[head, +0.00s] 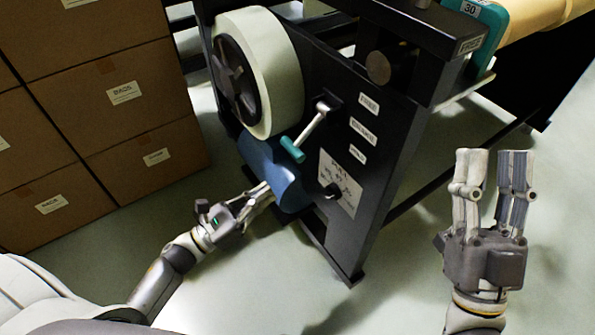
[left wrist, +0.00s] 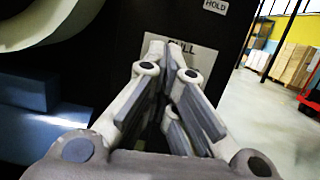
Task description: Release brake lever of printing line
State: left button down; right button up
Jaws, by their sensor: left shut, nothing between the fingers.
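The brake lever is a metal rod with a teal grip (head: 292,149), slanting down and left from its pivot on the black side plate (head: 390,135) of the printing line. My left gripper (head: 264,188) is shut and empty, below and left of the teal grip and apart from it. In the left wrist view its closed fingers (left wrist: 166,50) point at a white label (left wrist: 190,56) on the black plate; the lever is not visible there. My right gripper (head: 491,153) points up at the right, open and empty, away from the machine.
A large pale roll (head: 270,70) sits above the lever. A blue part (head: 272,172) lies close beside my left gripper. Stacked cardboard boxes (head: 125,90) stand at the left. The floor between the machine and my right gripper is clear.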

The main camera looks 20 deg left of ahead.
pick_arm(q)
jog(key=shift+s+d+r+m, duration=0.1)
jog(key=shift+d+r+m, duration=0.1)
jog(key=shift+m, duration=0.2)
pick_arm(e)
jog(key=shift+s+d+r, duration=0.1)
jog(key=shift+s+r, duration=0.2)
jog(key=shift+r, duration=0.05)
